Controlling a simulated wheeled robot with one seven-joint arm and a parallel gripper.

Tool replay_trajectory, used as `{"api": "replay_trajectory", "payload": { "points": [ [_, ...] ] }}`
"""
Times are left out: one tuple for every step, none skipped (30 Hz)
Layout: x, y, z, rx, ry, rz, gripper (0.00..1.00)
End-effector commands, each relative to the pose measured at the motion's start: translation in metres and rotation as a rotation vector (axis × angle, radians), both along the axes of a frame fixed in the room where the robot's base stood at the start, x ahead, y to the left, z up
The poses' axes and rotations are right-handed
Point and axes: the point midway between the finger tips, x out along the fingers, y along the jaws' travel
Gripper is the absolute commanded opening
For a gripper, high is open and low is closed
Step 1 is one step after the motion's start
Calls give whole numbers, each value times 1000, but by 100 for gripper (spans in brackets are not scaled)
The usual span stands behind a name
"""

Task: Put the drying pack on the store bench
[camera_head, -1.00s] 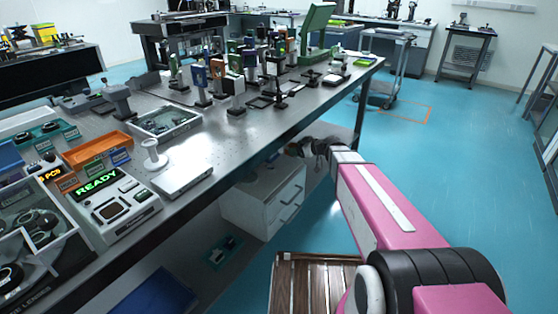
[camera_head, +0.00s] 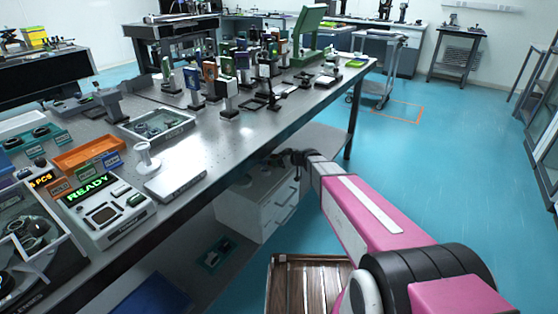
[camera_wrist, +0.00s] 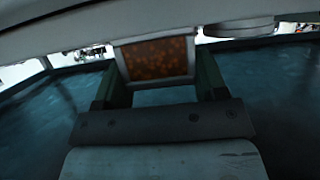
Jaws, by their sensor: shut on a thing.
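I cannot make the pack out in the head view. No label marks which surface is the store bench.
The long optical table (camera_head: 225,141) carries mounts, an orange tray (camera_head: 90,153), a READY device (camera_head: 100,210) and a flat silver box (camera_head: 175,179). White drawers (camera_head: 262,208) stand under it. A cart (camera_head: 378,65) is at the back. The blue floor at right is clear.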

Motion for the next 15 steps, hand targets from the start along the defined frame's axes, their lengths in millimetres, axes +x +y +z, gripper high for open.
{"api": "replay_trajectory", "payload": {
  "points": [
    [0, 0, 1, 1, -1, 0, 39],
    [0, 0, 1, 1, -1, 0, 39],
    [0, 0, 1, 1, -1, 0, 39],
    [0, 0, 1, 1, -1, 0, 39],
    [0, 0, 0, 1, -1, 0, 39],
    [0, 0, -1, 0, 0, 0, 39],
    [0, 0, -2, 0, 1, 0, 39],
    [0, 0, -1, 0, 0, 0, 75],
    [0, 0, -1, 0, 0, 0, 88],
    [0, 0, -1, 0, 0, 0, 91],
    [0, 0, -1, 0, 0, 0, 91],
    [0, 0, -1, 0, 0, 0, 91],
    [0, 0, -1, 0, 0, 0, 91],
    [0, 0, -1, 0, 0, 0, 91],
    [0, 0, -1, 0, 0, 0, 91]
  ]
}}
